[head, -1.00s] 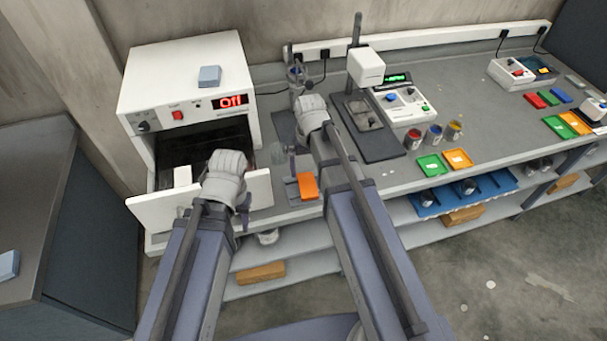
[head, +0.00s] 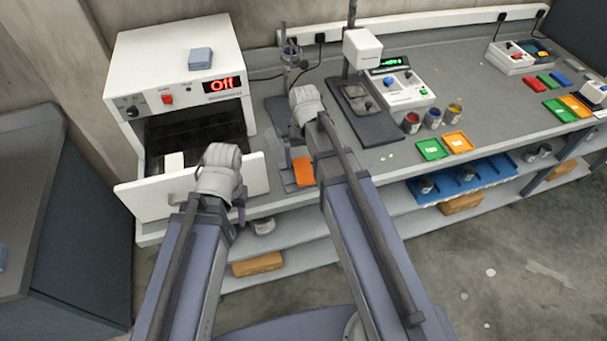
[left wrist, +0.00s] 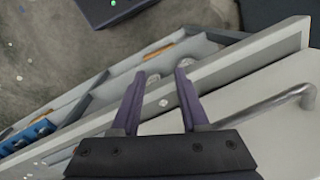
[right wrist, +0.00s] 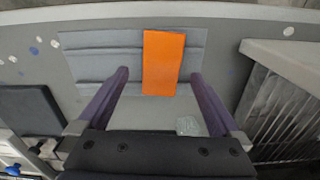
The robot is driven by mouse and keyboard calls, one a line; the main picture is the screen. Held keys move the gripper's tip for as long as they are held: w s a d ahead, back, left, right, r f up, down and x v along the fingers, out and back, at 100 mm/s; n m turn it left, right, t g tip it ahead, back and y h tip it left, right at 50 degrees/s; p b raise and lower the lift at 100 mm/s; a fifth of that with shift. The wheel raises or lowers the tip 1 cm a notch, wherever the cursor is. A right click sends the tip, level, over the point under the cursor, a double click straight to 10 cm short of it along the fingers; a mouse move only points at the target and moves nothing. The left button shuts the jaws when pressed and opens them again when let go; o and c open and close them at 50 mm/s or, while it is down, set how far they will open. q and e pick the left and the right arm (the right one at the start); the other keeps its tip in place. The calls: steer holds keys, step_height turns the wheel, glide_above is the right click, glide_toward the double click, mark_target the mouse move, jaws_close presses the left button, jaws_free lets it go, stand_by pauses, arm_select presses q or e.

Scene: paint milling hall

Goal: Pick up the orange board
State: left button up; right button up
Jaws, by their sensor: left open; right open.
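The orange board (head: 303,171) lies flat on a grey ribbed plate (head: 288,180) at the bench's front edge, right of the oven drawer. In the right wrist view the board (right wrist: 163,62) lies ahead, between the lines of the fingers, with its long side pointing away. My right gripper (right wrist: 160,76) is open and empty; the fingertips flank the board with gaps on both sides. Whether they are at its height, I cannot tell. In the head view its fingers are mostly hidden. My left gripper (left wrist: 162,74) is open and empty near the oven drawer's front.
The white oven (head: 178,75) reads Off; its drawer (head: 150,200) stands pulled out left of the board. A clear object (right wrist: 188,125) lies near my right gripper. A stand (head: 292,60) and a scale (head: 405,90) are farther back.

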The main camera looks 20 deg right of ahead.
mark_target(304, 170)
step_height(304, 170, down, 4)
steer(key=b, duration=0.2)
steer(key=shift+a+r+b, duration=0.1)
steer(key=shift+r+b, duration=0.05)
steer(key=shift+b, duration=0.2)
steer(key=shift+r, duration=0.1)
steer(key=c, duration=1.4)
step_height(304, 170, up, 7)
steer(key=p, duration=0.7)
steer(key=shift+w, duration=0.1)
